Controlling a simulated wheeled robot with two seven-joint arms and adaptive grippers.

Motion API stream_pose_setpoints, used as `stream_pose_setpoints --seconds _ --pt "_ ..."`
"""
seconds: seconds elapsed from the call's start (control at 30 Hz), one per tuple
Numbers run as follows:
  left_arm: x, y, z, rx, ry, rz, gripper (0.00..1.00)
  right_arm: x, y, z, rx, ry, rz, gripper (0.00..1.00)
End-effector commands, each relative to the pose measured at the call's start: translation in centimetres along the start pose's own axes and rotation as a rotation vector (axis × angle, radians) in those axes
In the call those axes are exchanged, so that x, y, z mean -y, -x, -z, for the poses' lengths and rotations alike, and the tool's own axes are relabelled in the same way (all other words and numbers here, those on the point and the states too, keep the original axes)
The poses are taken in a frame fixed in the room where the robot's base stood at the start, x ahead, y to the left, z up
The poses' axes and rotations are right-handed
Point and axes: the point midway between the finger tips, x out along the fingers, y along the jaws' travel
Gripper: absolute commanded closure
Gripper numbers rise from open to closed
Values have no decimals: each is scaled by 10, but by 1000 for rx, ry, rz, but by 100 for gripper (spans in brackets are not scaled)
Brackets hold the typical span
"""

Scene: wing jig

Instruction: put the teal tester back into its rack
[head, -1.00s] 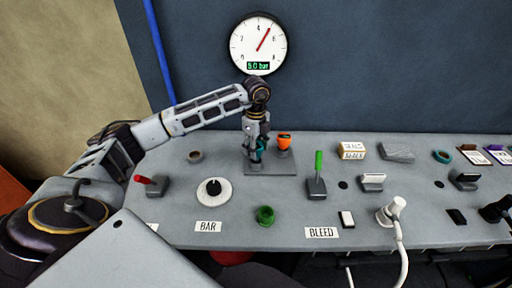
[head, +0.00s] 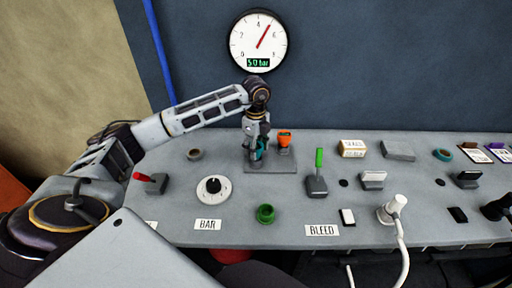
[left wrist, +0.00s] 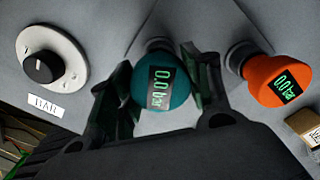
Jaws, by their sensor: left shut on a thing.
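The teal tester (left wrist: 160,85), with a display reading 0.0 bar, sits between the two fingers of my left gripper (left wrist: 160,95) in the left wrist view. In the head view the left gripper (head: 257,150) points down over the grey rack plate (head: 284,166), shut on the teal tester (head: 259,153). The tester's lower end is at a grey collar on the rack; how deep it sits I cannot tell. An orange tester (head: 285,138) stands upright in the rack to the right; it also shows in the left wrist view (left wrist: 277,80). My right gripper is not in view.
A white BAR dial (head: 213,190), a green cap (head: 265,214) and a green-handled BLEED lever (head: 318,172) stand in front of the rack. A red-handled lever (head: 150,181) is at left. A gauge (head: 258,42) on the wall reads 5.0 bar. A white box (head: 352,148) lies right of the rack.

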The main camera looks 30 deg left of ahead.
Motion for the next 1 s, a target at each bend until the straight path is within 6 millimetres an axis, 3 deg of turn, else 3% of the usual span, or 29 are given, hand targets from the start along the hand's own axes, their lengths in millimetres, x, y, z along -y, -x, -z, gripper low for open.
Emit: stream_pose_setpoints --seconds 0.73,0.77,0.93,1.0 --pt "0 -7 0 0 0 1 78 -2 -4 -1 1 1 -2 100" --pt "0 -7 0 0 0 1 47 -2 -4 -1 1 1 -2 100" --pt "0 -7 0 0 0 1 26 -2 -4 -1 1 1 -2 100" --pt "0 -7 0 0 0 1 26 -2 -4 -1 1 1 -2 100"
